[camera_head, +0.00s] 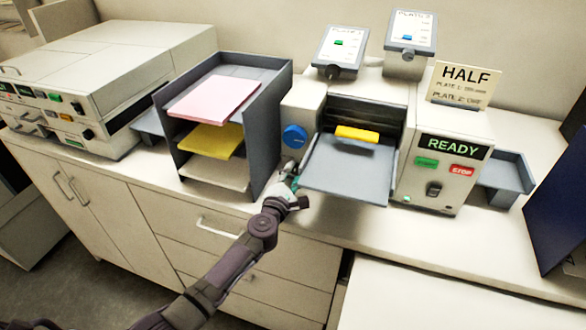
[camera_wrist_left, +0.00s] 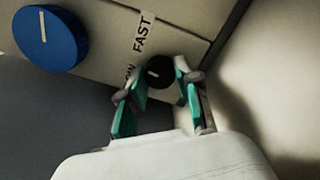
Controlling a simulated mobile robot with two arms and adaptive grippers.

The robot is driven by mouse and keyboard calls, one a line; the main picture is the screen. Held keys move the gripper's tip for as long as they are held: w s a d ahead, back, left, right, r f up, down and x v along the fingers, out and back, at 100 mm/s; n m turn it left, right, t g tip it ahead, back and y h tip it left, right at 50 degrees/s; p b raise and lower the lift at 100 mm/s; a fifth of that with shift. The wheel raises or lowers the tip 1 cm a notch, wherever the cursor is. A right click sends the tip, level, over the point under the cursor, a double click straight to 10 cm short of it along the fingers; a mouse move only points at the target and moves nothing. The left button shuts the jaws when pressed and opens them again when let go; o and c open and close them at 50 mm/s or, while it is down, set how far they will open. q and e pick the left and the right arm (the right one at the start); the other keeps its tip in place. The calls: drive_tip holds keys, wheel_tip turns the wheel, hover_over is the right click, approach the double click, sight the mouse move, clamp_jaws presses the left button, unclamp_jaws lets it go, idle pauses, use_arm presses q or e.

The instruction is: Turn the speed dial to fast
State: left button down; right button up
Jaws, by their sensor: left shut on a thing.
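The speed dial (camera_wrist_left: 158,71) is a small black knob on the pale front of the machine in the left wrist view. A FAST label (camera_wrist_left: 143,34) is printed beside it, and a second label ending in "OW" is partly hidden by a finger. My left gripper (camera_wrist_left: 160,83) has its teal-padded fingers on either side of the dial and is shut on it. Which way the dial points cannot be told. In the head view my left gripper (camera_head: 290,178) is at the machine's lower left front, below the blue knob, and hides the dial. My right gripper is not in view.
A blue knob (camera_head: 294,136) sits just above my left gripper. A grey feed tray (camera_head: 350,180) juts out to its right. A grey paper rack (camera_head: 262,150) stands close on its left. A READY display (camera_head: 453,146) and green and red buttons are farther right.

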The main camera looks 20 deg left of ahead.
use_arm(q)
drive_tip(key=m+p, duration=0.1)
drive_tip(key=m, duration=0.2)
drive_tip(key=shift+m+p, duration=0.3)
drive_tip(key=shift+m, duration=0.1)
drive_tip(key=shift+m+p, duration=0.55)
drive_tip(key=shift+m, duration=1.25)
drive_tip(key=shift+f, duration=0.1)
drive_tip(key=c, duration=0.8)
unclamp_jaws()
drive_tip(key=shift+s, duration=0.5)
drive_tip(key=s, duration=1.1)
drive_tip(key=shift+a, duration=0.15)
